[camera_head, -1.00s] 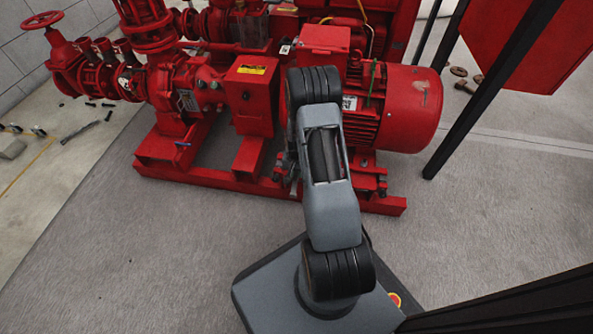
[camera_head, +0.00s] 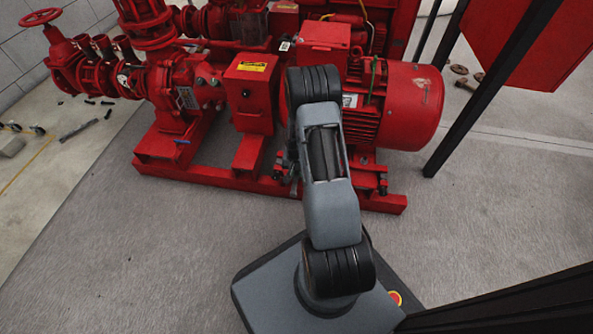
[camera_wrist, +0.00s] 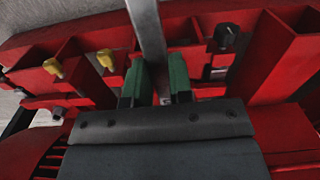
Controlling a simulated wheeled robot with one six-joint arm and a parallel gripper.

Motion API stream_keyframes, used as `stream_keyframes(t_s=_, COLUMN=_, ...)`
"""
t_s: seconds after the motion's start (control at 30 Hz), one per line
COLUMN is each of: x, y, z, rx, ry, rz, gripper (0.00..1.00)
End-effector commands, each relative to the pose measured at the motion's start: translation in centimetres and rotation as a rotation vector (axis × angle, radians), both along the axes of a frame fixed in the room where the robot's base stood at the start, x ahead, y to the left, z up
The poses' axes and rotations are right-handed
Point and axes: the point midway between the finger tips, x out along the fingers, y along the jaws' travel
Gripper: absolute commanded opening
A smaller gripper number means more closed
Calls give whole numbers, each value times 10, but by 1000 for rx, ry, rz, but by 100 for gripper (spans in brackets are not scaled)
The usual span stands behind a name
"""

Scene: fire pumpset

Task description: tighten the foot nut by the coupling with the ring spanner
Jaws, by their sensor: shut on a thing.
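In the wrist view, my gripper (camera_wrist: 157,86) is shut with its two green-padded fingers on the grey bar of the ring spanner (camera_wrist: 149,35). The spanner runs up out of the top of the wrist view, so its ring end and any contact with a nut are hidden. A dark bolt and nut (camera_wrist: 224,38) stands on the red frame to the right of the spanner. I cannot tell for sure whether it is the foot nut by the coupling. In the head view, my arm covers the gripper and spanner beside the motor (camera_head: 411,105).
Yellow-topped bolts (camera_wrist: 106,60) stand on the red frame left of the spanner. In the head view, a red coupling guard (camera_head: 250,92) stands left of my arm. The red base frame (camera_head: 215,178) runs along the front. The grey floor (camera_head: 150,250) in front is clear.

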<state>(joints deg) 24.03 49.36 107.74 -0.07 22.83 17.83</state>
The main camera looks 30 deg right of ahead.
Motion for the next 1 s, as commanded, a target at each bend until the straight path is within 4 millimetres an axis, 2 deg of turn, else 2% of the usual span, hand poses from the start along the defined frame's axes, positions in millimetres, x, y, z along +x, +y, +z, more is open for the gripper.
stream_keyframes(t_s=1.0, x=1, y=0, z=-21, rx=-1, ry=-1, rz=0, gripper=0)
